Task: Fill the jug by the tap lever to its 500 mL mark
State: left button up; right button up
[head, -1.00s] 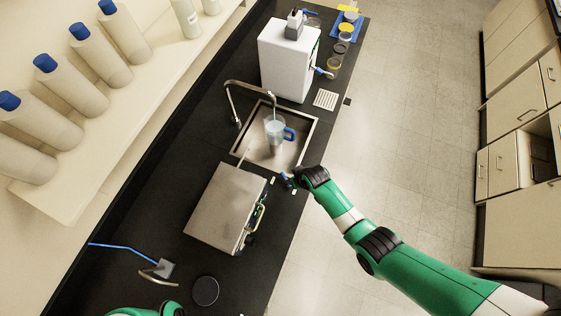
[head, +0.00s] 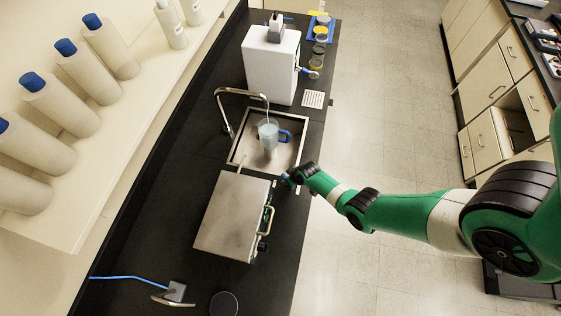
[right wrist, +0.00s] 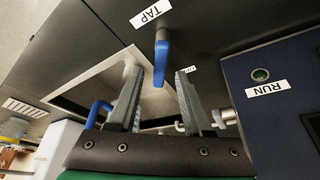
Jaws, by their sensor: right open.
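The clear jug (head: 267,131) with a blue handle (head: 284,136) stands upright in the sink under the tap spout (head: 262,97). It holds pale bluish liquid; its level against the marks is too small to read. The blue tap lever (right wrist: 161,62) hangs below the TAP label (right wrist: 150,13) in the right wrist view. My right gripper (right wrist: 158,98) is open, with the lever between and just beyond its fingertips, apart from both. In the head view my right gripper (head: 288,177) is at the counter's front edge beside the sink. My left gripper is out of view.
A metal-topped box (head: 232,215) with a front handle stands just nearer than the sink (head: 236,158). A white machine (head: 270,65) stands beyond it. A RUN label and green button (right wrist: 261,75) are right of my right gripper. The floor in front is clear.

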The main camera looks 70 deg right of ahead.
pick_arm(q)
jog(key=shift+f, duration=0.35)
pick_arm(e)
jog(key=shift+w+d+f, duration=0.1)
jog(key=shift+f, duration=0.25)
grip_shut()
